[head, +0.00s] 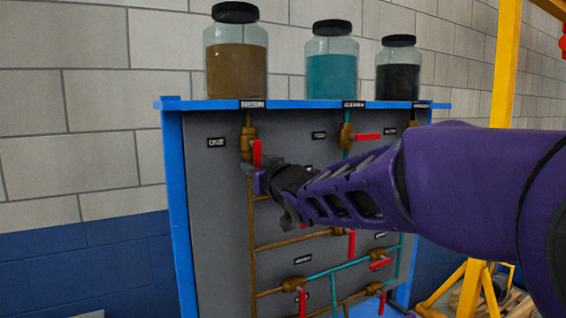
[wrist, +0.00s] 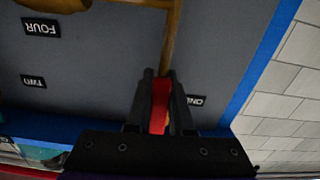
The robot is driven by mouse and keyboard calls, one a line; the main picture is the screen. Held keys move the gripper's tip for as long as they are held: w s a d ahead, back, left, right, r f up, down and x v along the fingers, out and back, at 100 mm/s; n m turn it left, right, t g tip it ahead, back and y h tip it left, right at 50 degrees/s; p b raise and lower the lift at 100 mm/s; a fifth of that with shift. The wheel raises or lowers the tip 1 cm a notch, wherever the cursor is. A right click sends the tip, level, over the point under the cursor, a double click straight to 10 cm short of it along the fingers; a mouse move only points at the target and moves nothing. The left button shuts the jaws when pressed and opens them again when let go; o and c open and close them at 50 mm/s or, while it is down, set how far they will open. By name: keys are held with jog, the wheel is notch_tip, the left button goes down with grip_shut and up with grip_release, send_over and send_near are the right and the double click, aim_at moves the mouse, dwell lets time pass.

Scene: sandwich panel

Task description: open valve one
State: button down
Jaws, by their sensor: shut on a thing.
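Valve one has a brass body (head: 247,140) and a red handle (head: 257,153) at the upper left of the grey panel. The handle hangs down, roughly in line with its vertical brown pipe. My gripper (head: 258,178) reaches in from the right at the handle's lower end, partly hiding it. In the wrist view, which looks upside down, the two black fingers of my gripper (wrist: 161,76) are shut on the red handle (wrist: 159,108). A label reading ONE (wrist: 196,100) shows beside the fingers, partly covered.
Several other red-handled valves, such as one at top right (head: 368,137) and one lower down (head: 351,243), sit on the panel among brown and teal pipes. Jars of brown (head: 236,72), teal (head: 331,76) and black (head: 398,80) stand on the blue top shelf. My arm covers the panel's right middle.

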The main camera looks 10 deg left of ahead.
jog(key=shift+s+a+r+m, duration=0.1)
jog(key=shift+a+m, duration=0.05)
jog(key=shift+m, duration=0.25)
jog(key=c, duration=0.8)
grip_release()
